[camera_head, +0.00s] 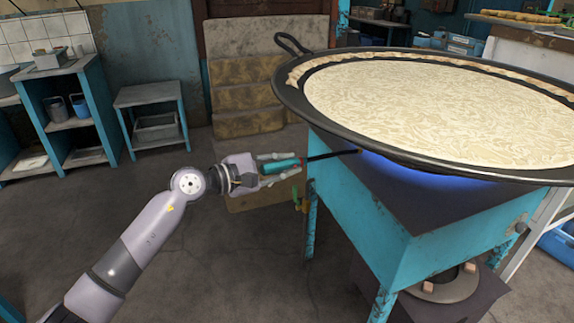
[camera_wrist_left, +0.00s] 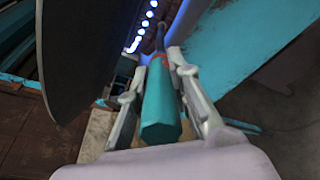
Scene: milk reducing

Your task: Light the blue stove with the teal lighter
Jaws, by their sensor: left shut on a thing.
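The blue stove (camera_head: 400,240) stands at the right under a wide black pan, and a blue glow shows beneath the pan. In the left wrist view a row of bright blue-white flame points (camera_wrist_left: 142,28) shows near the lighter's far end. My left gripper (camera_head: 288,165) is shut on the teal lighter (camera_head: 281,166), beside the stove's left edge. The lighter's dark thin rod points right, its tip under the pan's rim. The lighter's teal handle (camera_wrist_left: 160,110) lies between both fingers in the left wrist view. My right gripper is not in view.
The pan (camera_head: 290,95) holds a pale, milky liquid and overhangs the stove, close above the lighter's rod. Blue shelves (camera_head: 70,125) and a small blue table (camera_head: 150,97) stand at the left. The floor (camera_head: 230,260) between my arm and the stove is clear.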

